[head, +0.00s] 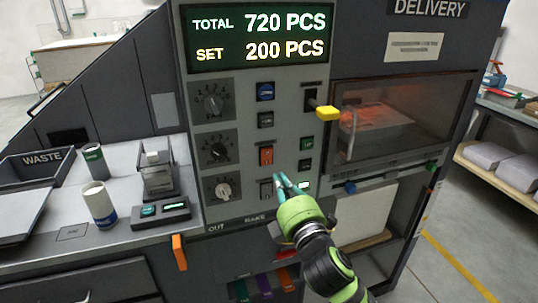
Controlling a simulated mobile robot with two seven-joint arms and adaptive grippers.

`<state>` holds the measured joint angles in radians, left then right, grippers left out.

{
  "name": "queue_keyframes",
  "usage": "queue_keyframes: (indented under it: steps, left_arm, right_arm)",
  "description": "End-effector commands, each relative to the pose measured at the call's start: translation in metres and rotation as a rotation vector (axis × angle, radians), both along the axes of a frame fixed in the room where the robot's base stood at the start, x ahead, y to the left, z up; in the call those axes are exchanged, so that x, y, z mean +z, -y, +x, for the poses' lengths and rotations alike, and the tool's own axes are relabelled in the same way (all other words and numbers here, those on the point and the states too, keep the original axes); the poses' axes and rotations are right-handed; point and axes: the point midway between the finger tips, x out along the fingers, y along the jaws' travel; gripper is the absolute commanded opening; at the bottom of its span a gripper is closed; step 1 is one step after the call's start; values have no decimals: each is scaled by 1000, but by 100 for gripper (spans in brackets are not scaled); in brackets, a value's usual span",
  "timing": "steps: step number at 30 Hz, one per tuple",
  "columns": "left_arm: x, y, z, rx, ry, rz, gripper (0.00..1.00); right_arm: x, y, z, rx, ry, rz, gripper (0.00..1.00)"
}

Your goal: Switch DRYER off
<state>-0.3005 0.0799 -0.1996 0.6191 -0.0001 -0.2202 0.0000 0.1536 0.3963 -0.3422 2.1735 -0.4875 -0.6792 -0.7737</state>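The grey control panel (240,130) stands in the middle of the head view, with knobs on its left and switches on its right. An orange-red rocker switch (266,155) sits mid-panel, and another switch (266,189) is below it, partly beside my fingers. The small labels are too blurred to read, so I cannot tell which one is DRYER. My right gripper (282,178) is in front of the lower switches, its teal fingers close together and empty. I cannot tell whether the fingertips touch the panel. My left gripper is out of view.
A yellow-handled lever (327,113) juts out right of the switches. The display (258,37) reads TOTAL 720 PCS, SET 200 PCS. A glazed delivery door (400,125) is at right. Cans (99,203) and a waste tray (35,168) sit on the left counter.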

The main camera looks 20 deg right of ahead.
Motion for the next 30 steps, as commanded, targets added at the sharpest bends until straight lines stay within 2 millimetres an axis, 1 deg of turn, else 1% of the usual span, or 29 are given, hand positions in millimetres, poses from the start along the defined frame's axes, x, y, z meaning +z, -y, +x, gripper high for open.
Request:
queue_keyframes:
  steps: [1, 6, 12, 15, 18, 30]
  left_arm:
    - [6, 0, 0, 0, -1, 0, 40]
    - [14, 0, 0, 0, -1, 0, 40]
    - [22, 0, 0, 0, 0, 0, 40]
    - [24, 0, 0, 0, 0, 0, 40]
    - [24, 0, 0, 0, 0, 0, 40]
    - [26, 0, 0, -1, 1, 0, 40]
  right_arm:
    - [5, 0, 12, -2, 1, 1, 0]
    - [9, -2, 46, -1, 1, 1, 0]
    - [11, -3, 74, 0, 0, 2, 0]
    - [11, -3, 82, -1, 0, 1, 0]
    - [11, -3, 86, 0, 1, 1, 0]
    - [12, -3, 87, 0, -2, 1, 0]
